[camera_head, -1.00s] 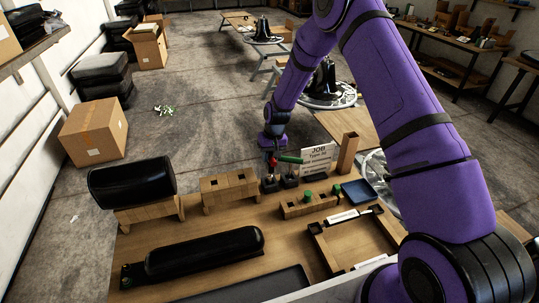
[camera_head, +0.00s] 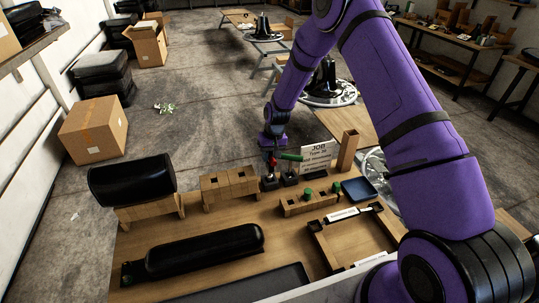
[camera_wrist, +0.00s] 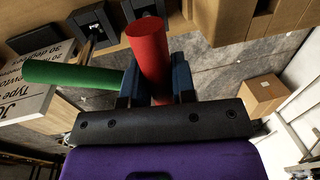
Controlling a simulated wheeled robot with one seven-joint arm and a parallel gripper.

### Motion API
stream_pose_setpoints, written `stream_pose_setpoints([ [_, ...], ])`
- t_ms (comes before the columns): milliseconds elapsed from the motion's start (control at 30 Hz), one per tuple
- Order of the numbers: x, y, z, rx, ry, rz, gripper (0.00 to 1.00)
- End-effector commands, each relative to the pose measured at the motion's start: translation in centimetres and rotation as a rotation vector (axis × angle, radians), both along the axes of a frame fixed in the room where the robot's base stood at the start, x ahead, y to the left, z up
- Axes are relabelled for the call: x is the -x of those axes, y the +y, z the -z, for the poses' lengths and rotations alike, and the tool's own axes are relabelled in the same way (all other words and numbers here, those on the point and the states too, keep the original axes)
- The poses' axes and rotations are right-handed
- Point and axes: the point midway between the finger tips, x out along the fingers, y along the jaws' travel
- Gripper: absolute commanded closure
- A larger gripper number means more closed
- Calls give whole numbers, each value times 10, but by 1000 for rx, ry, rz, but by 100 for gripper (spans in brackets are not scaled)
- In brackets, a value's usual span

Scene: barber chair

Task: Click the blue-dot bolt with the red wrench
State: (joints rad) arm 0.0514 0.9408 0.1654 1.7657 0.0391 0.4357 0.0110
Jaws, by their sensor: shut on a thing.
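My gripper (camera_wrist: 158,88) is shut on the red wrench (camera_wrist: 147,45), whose red handle sits between the fingers in the wrist view. In the head view the red wrench (camera_head: 272,159) is a small red piece below my wrist, at the back edge of the workbench. A green-handled wrench (camera_head: 291,157) stands right beside it, and it also shows in the wrist view (camera_wrist: 70,76). Both wrenches are over small black stands (camera_head: 270,183). No blue-dot bolt can be made out in either view.
A job sign (camera_head: 318,155) stands just right of the wrenches. A wooden block rack (camera_head: 229,186) is to the left, a block with green pegs (camera_head: 308,200) to the right. A black armrest-like pad (camera_head: 205,251) and an open wooden frame (camera_head: 325,245) lie in front.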

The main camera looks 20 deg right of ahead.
Motion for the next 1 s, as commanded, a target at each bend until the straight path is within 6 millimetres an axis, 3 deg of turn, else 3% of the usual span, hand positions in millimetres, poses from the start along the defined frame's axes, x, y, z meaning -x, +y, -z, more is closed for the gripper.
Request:
stream_pose_setpoints([
  [1000, 0, 0, 17, 0, 0, 0, 100],
])
